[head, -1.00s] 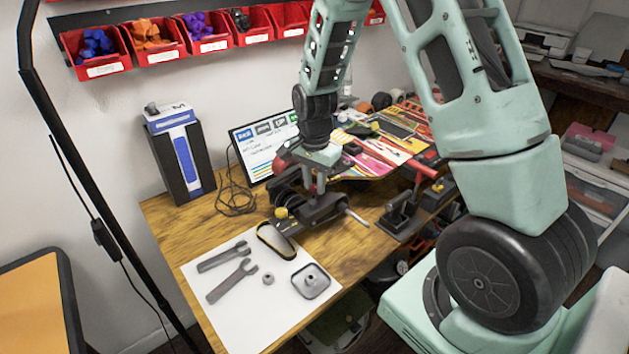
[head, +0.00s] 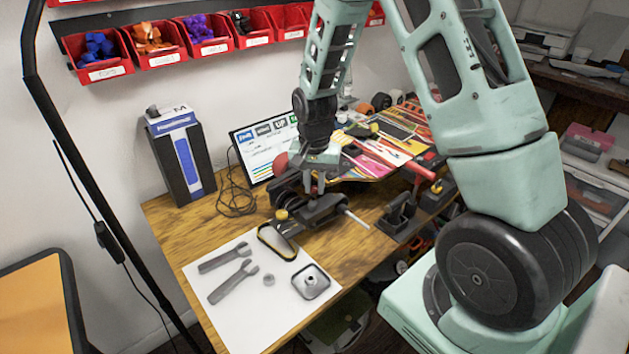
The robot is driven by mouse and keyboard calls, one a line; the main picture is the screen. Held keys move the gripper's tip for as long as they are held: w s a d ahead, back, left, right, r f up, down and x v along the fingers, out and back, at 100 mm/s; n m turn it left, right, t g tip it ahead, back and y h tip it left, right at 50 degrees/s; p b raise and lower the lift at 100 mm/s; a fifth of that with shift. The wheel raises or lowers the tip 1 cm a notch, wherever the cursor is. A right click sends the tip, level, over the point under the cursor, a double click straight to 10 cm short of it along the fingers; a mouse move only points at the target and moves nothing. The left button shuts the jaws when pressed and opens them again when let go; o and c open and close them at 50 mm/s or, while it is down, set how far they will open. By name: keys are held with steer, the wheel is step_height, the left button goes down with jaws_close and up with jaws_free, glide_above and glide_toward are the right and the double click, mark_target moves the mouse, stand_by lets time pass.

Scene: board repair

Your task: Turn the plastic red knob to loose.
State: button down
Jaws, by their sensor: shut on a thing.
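My gripper (head: 315,184) points down over a dark clamp (head: 312,212) on the wooden workbench. Its fingers are shut on a small part at the top of the clamp, seemingly the red knob. That part is almost wholly hidden by the fingers, so its turned position cannot be read. A dull red round piece (head: 281,163) shows just left of the gripper; I cannot tell whether it belongs to the knob. A metal rod (head: 355,218) sticks out of the clamp to the right.
A colourful board (head: 375,150) lies behind the gripper. A second clamp (head: 398,213) and a red handle (head: 421,172) are to the right. A white sheet (head: 235,315) with wrenches (head: 234,282) and a small tray (head: 311,282) lies in front. A screen (head: 262,155) stands behind.

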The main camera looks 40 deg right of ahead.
steer(key=n+p, duration=0.1)
steer(key=n, duration=0.5)
steer(key=shift+r+n+p, duration=0.1)
steer(key=shift+n+p, duration=0.2)
steer(key=n+p, duration=0.2)
steer(key=n, duration=0.4)
steer(key=shift+n, duration=0.3)
steer(key=c, duration=1.3)
jaws_free()
